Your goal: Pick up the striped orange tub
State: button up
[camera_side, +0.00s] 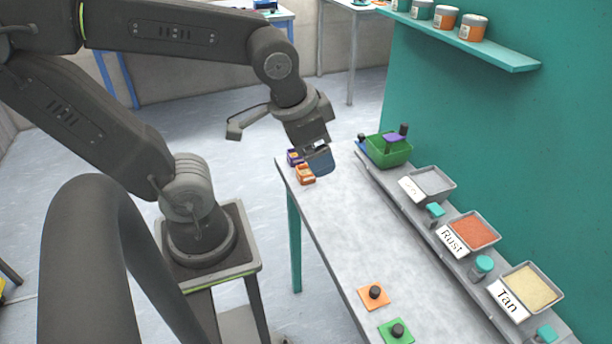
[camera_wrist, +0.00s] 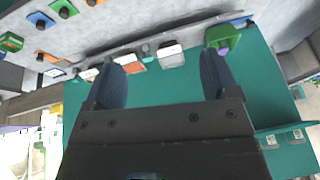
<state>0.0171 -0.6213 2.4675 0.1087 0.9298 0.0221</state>
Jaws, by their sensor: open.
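A small orange tub (camera_side: 305,174) with pale markings stands at the far left end of the grey table in the side view. Whether the markings are stripes is too small to tell. My gripper (camera_side: 319,164) is just above and to the right of the tub in the picture; I cannot tell whether they touch. In the wrist view, the two blue fingers of my gripper (camera_wrist: 160,65) are spread wide with nothing held between them. I cannot make out the orange tub in the wrist view.
A purple tub (camera_side: 294,157) stands right beside the orange one. Along the teal wall are a green bin (camera_side: 388,151) and powder trays such as the rust one (camera_side: 474,232). Knobs on orange (camera_side: 374,297) and green (camera_side: 396,331) pads sit nearer. The table middle is clear.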

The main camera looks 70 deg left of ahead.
aim_at(306, 172)
jog(key=w+a+f+m+g+y, duration=0.1)
jog(key=w+a+f+m+y, duration=0.1)
jog(key=a+f+m+y, duration=0.2)
jog(key=w+a+f+m+g+y, duration=0.2)
jog(key=w+a+f+m+y, duration=0.1)
jog(key=f+m, duration=0.4)
jog(key=w+a+f+m+g+y, duration=0.1)
jog(key=w+a+f+m+y, duration=0.2)
jog(key=f, duration=0.7)
jog(key=shift+w+a+f+m+y, duration=0.1)
jog(key=shift+a+f+m+y, duration=0.1)
jog(key=shift+a+m+y, duration=0.85)
jog(key=shift+w+f+m, duration=0.1)
jog(key=shift+f+m, duration=0.15)
jog(key=shift+m, duration=0.1)
jog(key=shift+a+f+y, duration=0.2)
jog(key=shift+a+y, duration=0.05)
jog(key=x, duration=1.3)
jog(key=c, duration=1)
jog(key=shift+c, duration=0.2)
